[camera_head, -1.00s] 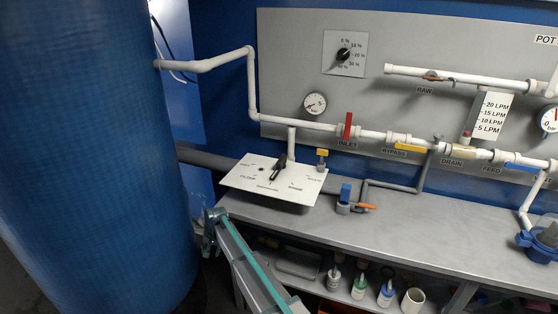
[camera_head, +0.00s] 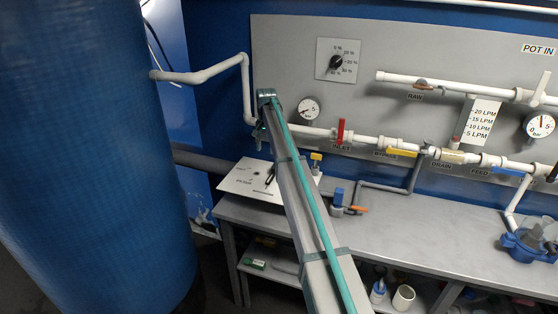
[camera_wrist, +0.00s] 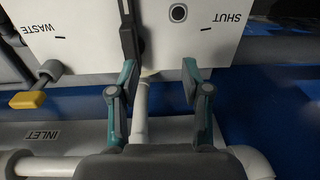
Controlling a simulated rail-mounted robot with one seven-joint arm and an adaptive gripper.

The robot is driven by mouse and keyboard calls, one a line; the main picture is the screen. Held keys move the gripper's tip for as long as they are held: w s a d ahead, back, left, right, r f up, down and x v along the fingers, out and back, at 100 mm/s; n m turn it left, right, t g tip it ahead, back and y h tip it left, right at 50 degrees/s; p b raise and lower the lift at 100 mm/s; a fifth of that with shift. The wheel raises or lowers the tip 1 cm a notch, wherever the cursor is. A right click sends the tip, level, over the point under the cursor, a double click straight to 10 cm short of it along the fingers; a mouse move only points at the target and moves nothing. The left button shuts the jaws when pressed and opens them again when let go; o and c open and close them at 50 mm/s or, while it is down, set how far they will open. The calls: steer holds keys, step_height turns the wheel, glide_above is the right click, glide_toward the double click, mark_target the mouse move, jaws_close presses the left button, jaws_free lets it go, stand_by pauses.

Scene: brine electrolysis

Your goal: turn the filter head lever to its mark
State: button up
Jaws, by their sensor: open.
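The filter head is a white plate (camera_head: 240,182) with printed marks, standing on the bench at the left. Its black lever (camera_head: 270,176) shows only partly past my arm in the head view. In the wrist view, the plate (camera_wrist: 205,42) fills the upper middle, with WASTE and SHUT upside down. The dark lever (camera_wrist: 128,30) points down the picture toward the left finger. My gripper (camera_wrist: 158,78) is open, its fingers apart with nothing between them but background pipe. The left fingertip is close to the lever's end; I cannot tell whether they touch.
A white pipe (camera_wrist: 141,100) runs behind the fingers. A red inlet handle (camera_head: 341,130) and pipework line the grey panel. The bench top (camera_head: 440,225) is largely clear.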

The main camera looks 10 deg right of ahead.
mark_target(274, 171)
steer(key=shift+g, duration=0.3)
steer(key=d, duration=0.3)
steer(key=d+r, duration=0.1)
steer(key=shift+s+d, duration=0.25)
steer(key=shift+s, duration=0.05)
step_height(274, 171, down, 10)
steer(key=p, duration=0.3)
steer(key=shift+f+p, duration=0.15)
steer(key=shift+p, duration=0.25)
jaws_close()
